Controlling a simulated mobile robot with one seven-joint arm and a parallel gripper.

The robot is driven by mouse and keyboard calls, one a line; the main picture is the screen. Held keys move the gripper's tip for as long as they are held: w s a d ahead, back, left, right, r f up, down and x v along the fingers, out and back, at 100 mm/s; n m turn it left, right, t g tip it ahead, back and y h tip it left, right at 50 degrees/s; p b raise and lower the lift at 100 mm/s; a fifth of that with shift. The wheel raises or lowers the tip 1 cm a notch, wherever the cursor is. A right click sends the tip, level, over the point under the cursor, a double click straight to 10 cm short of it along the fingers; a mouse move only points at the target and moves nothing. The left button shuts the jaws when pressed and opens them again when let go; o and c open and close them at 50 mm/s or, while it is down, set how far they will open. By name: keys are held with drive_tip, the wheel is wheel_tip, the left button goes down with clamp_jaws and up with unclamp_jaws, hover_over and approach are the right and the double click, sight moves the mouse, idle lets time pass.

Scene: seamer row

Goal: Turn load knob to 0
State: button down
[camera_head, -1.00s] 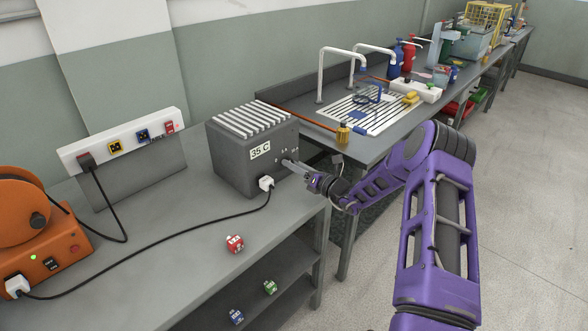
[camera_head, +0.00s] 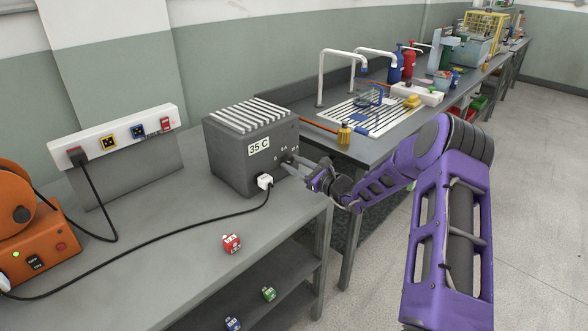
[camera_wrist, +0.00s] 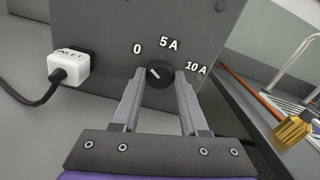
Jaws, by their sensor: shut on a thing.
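The load knob (camera_wrist: 158,75) is a round black knob on the front of a dark grey box (camera_head: 226,150). In the wrist view its pale mark points up and left, toward the printed 0. The labels 5 A and 10 A stand above it and to its right. My gripper (camera_wrist: 159,84) is shut on the knob, with one finger on each side.
A white plug labelled INLET (camera_wrist: 68,68) with a black cable sits left of the knob. An orange reel unit (camera_head: 40,240) stands at the left. A red block (camera_head: 231,244) lies on the bench.

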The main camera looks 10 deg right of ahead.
drive_tip(key=shift+n, duration=0.3)
idle(0.4)
drive_tip(key=shift+c, duration=2.2)
unclamp_jaws()
drive_tip(key=shift+s, duration=0.1)
drive_tip(key=p+v, duration=0.1)
drive_tip(key=v, duration=1.6)
drive_tip(key=shift+d, duration=0.15)
drive_tip(key=shift+s, duration=0.1)
